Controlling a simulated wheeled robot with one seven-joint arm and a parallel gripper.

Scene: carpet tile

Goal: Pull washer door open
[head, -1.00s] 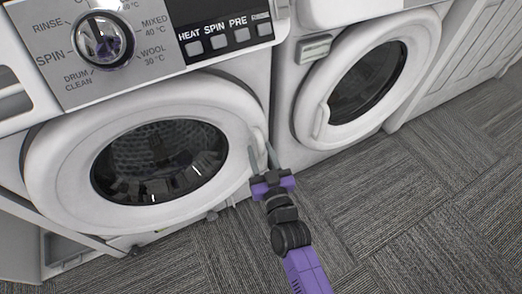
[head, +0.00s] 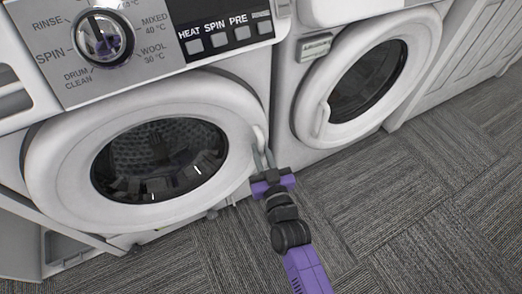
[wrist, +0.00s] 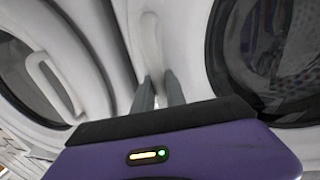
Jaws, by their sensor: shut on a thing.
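The washer door (head: 60,165) on the left is a round white ring with dark glass (head: 160,160). It sits at or close to the machine front; I cannot tell if there is a gap. Its white handle (head: 259,138) is at the ring's right edge, and the handle also shows in the wrist view (wrist: 151,45). My gripper (head: 263,156) reaches it from below right. Its two grey fingers are shut on the handle, one on each side, as the wrist view of my gripper (wrist: 157,85) shows. The fingers and the view angle partly hide the handle's lower end.
A control panel with a knob (head: 104,38) is above the door. A second washer (head: 312,95) with a closed round door stands close on the right. A white panelled cabinet (head: 465,40) is beyond it. Carpet tile floor (head: 400,210) in front is clear.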

